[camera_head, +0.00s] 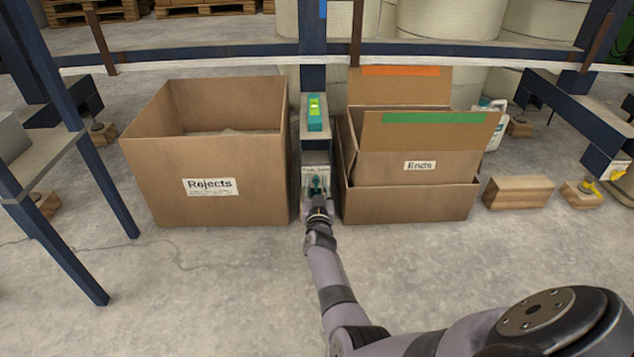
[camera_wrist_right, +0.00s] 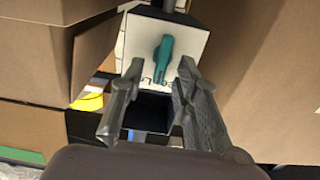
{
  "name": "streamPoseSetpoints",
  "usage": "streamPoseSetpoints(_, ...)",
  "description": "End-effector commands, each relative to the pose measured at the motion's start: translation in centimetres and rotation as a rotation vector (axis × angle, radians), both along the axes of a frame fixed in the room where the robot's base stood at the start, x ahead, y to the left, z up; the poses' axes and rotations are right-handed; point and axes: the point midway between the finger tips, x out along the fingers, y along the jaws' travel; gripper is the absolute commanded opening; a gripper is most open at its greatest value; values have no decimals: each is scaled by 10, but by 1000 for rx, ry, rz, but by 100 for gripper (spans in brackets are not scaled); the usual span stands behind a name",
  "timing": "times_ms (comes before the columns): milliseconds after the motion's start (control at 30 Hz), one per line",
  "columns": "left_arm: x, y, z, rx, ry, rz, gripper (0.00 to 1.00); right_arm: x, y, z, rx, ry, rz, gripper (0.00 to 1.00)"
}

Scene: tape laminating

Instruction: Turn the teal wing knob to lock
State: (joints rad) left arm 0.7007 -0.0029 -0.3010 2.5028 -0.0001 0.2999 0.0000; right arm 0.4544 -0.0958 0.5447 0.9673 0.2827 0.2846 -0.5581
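The teal wing knob (camera_wrist_right: 162,60) sits on the pale face of a small box on a post, with partly covered lettering beside it. In the right wrist view its wing runs nearly upright in the picture, slightly tilted. My right gripper (camera_wrist_right: 158,68) is open, one finger on each side of the knob, with a visible gap on both sides. I cannot tell how deep the knob is between the fingertips. In the head view the right gripper (camera_head: 318,198) is in front of the box and the knob (camera_head: 316,182) is small and partly hidden. My left gripper is not in view.
A "Rejects" cardboard box (camera_head: 240,155) stands close on the left of the post, an "Ends" box (camera_head: 410,200) close on the right. A green-lit level-like block (camera_head: 315,112) is above the knob box. Wood blocks (camera_head: 518,191) lie further right. The floor in front is clear.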

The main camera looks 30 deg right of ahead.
Motion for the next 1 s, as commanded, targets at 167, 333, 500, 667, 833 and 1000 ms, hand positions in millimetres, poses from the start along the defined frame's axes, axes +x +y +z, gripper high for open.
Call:
streamPoseSetpoints(167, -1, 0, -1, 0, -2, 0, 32, 1, 0, 0, 1, -1, 0, 29)
streamPoseSetpoints(333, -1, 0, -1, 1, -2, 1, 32, 1, 0, 0, 1, -1, 0, 27)
streamPoseSetpoints(500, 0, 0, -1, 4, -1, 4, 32, 1, 0, 0, 1, -1, 0, 16)
streamPoseSetpoints(667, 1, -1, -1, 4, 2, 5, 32, 1, 0, 0, 0, 0, 0, 5)
streamPoseSetpoints(833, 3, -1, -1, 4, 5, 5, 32, 1, 0, 0, 0, 0, 0, 0)
streamPoseSetpoints(1000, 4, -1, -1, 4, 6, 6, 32, 1, 0, 0, 0, 0, 0, 0)
